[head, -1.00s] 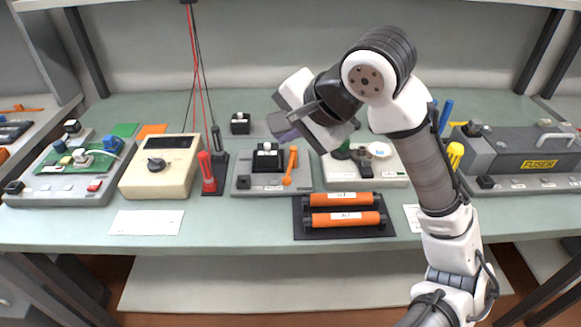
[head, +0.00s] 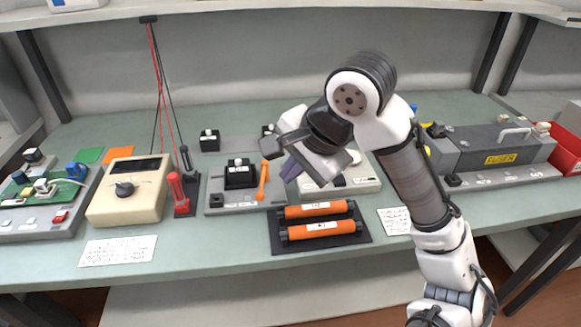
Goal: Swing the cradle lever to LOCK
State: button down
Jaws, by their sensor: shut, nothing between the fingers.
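The grey cradle (head: 218,197) stands on the bench left of centre, with a black block (head: 240,172) seated in it. Its orange lever (head: 263,181) stands at the cradle's right side, pointing away from the bench's front edge with a slight tilt. Any LOCK marking is too small to read. My gripper (head: 283,168) is shut and empty, just to the right of the lever in the picture and above the bench. I cannot tell how far apart they are in depth. My wrist hides part of the fingers' surroundings.
Two orange rollers (head: 315,210) lie on a black tray (head: 362,237) in front. A cream meter (head: 128,190) and red probe (head: 178,188) stand left. A pale unit (head: 366,184) is partly hidden behind my wrist. A grey fuser unit (head: 485,148) and red bin (head: 567,150) are right.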

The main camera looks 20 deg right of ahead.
aim_at(259, 196)
jog(key=x, duration=0.7)
jog(key=w+x, duration=0.1)
jog(key=x, duration=0.2)
jog(key=shift+w+a, duration=0.1)
jog(key=shift+a, duration=0.2)
jog(key=shift+w+a+p, duration=0.15)
jog(key=shift+a+p, duration=0.1)
jog(key=shift+p, duration=0.2)
jog(key=shift+a+r, duration=0.1)
jog(key=shift+m, duration=0.3)
